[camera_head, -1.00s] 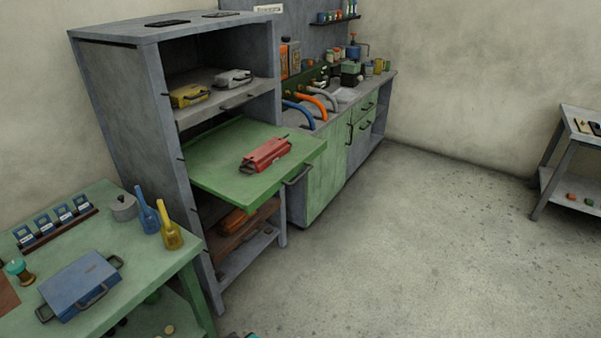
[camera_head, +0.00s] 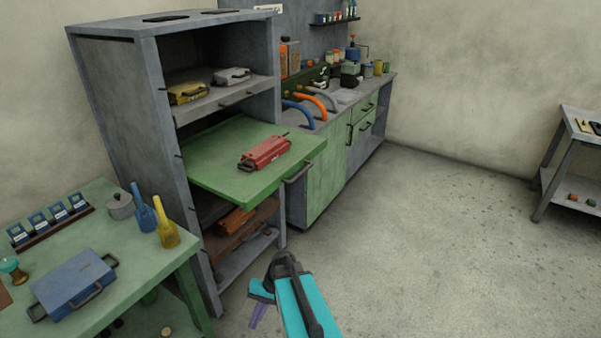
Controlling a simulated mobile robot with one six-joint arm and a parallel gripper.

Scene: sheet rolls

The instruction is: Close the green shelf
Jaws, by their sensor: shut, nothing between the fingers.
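The green shelf (camera_head: 222,179) is pulled out of the grey cabinet (camera_head: 118,110) and juts toward the right. A dark handle (camera_head: 299,172) is on its front edge. A red metal case (camera_head: 265,153) lies on the shelf near that edge. My gripper (camera_head: 257,317), with purple fingers, is at the bottom middle of the view, below and apart from the shelf. It points down, is shut and holds nothing. My teal arm hides part of it.
A grey shelf above holds a yellow case (camera_head: 189,94) and a grey case (camera_head: 232,77). A brown shelf (camera_head: 225,247) is below. A green table (camera_head: 130,262) with a blue case (camera_head: 72,283) stands left. The floor (camera_head: 430,240) to the right is clear.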

